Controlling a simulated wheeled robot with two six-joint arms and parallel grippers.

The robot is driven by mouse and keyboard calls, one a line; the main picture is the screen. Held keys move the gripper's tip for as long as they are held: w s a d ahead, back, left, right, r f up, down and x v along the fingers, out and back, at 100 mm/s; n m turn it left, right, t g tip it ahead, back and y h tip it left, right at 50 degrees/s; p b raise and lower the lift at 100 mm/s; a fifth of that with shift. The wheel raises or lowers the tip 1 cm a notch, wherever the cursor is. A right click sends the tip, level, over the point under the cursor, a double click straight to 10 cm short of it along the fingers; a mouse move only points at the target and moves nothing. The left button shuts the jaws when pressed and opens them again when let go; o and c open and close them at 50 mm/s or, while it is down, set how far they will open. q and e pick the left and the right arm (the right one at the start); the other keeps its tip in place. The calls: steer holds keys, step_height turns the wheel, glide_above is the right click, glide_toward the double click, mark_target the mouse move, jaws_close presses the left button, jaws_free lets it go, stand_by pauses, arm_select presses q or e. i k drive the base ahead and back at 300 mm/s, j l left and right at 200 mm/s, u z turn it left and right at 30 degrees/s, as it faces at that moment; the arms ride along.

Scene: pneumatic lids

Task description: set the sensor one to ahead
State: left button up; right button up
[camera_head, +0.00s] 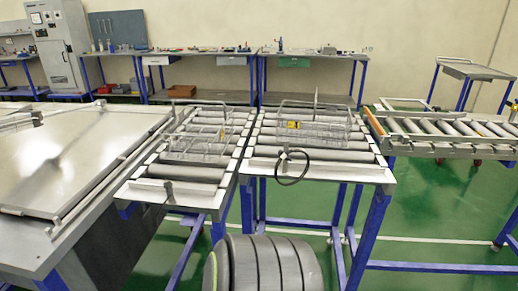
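Neither of my grippers shows in the head view. No part is clearly labelled as sensor one. A small grey bracket-like part (284,161) stands at the front edge of the right middle roller conveyor (324,171), with a black cable loop (307,168) beside it. Another small grey part (168,190) stands at the front edge of the left middle roller conveyor (139,190). Either may be a sensor; which way they face is too small to tell.
Wire baskets (204,143) and (318,125) sit on the two middle conveyors. A large metal-topped table (75,165) stands at left. Another roller conveyor (440,128) is at right. Workbenches (205,54) line the back wall. Green floor (425,210) is open at right.

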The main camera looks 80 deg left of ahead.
mark_target(283, 154)
steer(key=u, duration=2.5)
